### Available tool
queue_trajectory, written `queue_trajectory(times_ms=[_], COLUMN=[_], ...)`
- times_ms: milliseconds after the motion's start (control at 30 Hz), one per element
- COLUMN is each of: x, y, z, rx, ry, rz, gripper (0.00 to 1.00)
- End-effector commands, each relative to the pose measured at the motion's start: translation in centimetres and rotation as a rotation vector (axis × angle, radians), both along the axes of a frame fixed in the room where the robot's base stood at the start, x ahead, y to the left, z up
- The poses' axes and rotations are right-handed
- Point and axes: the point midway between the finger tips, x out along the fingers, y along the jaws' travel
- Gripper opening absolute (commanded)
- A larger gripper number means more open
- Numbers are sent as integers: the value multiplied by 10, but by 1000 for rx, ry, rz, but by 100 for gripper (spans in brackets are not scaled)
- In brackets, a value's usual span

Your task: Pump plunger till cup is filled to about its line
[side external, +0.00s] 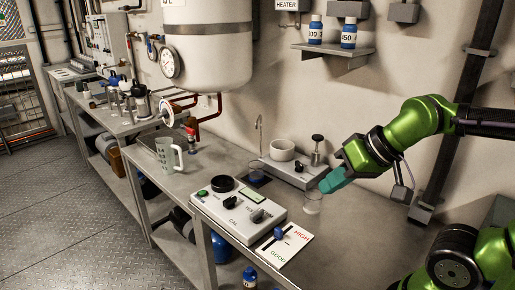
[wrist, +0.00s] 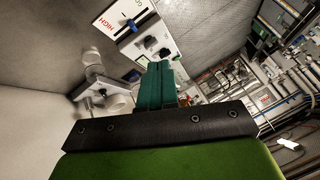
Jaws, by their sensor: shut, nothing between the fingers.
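The pump unit (side external: 300,173) is a low grey block against the wall, with a dark-topped plunger (side external: 317,150) standing upright near its right end. In the wrist view the shut fingers (wrist: 160,68) point toward the control box.
A white bowl (side external: 282,149) sits at the pump unit's left end. A control box (side external: 238,207) and a HIGH/GOOD card (side external: 284,244) lie in front. A grey jug (side external: 169,156) stands farther left.

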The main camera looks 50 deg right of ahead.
Motion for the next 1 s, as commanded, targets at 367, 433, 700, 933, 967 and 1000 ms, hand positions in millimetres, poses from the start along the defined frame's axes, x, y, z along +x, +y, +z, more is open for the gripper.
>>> queue_trajectory(times_ms=[367,433,700,933,967,1000], x=[27,44,117,174,181,190], y=[-8,-18,-75,-141,-150,-162], z=[-16,-16,-24,-37,-38,-39], rx=[14,11,-37,-152,-172,-201], ry=[123,164,314,408,415,422], rz=[-10,-34,-236,-499,-537,-593], gripper=[0,0,0,0,0,0])
